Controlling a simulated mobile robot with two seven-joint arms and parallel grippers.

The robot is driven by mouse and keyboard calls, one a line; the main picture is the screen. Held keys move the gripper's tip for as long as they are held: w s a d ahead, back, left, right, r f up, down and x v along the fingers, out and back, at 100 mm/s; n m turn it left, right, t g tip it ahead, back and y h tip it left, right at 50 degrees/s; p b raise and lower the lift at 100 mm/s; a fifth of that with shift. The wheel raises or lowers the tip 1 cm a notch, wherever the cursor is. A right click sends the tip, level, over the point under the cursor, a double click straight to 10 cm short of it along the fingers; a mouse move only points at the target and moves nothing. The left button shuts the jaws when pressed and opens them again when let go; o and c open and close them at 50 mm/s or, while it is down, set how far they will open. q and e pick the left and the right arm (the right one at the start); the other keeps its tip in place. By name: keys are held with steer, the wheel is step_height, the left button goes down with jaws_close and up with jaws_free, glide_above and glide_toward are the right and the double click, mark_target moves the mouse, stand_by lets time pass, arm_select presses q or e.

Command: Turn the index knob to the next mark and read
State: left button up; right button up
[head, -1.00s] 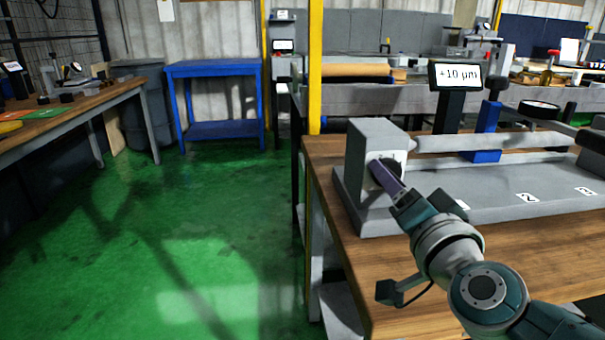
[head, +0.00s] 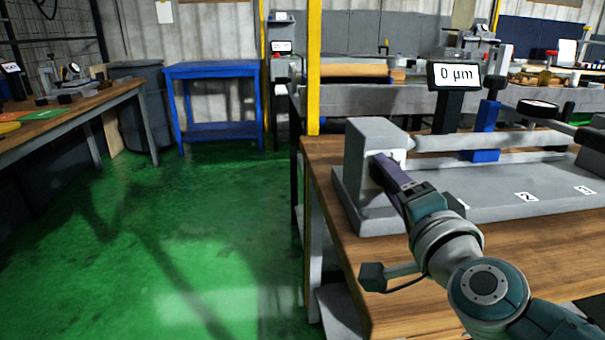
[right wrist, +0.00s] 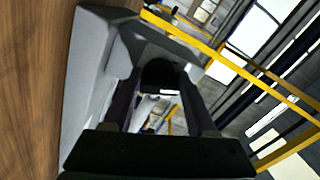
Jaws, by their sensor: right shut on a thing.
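The grey headstock block (head: 372,142) stands at the left end of the grey bench fixture, with a pale dial face (head: 398,157) on its side. My right gripper (head: 385,168) reaches that face and is shut on the index knob. The gripper mostly hides the knob in the head view; in the right wrist view the dark round knob (right wrist: 160,75) sits between the two fingers. The display (head: 456,76) on a black post behind the fixture reads "0 µm". My left gripper is not in view.
A long grey bar (head: 490,141) runs right from the headstock. The green floor (head: 230,230) at left is clear.

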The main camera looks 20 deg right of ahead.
steer(key=o, duration=1.3)
steer(key=p+v, duration=0.1)
steer(key=v, duration=0.9)
steer(key=shift+d, duration=0.1)
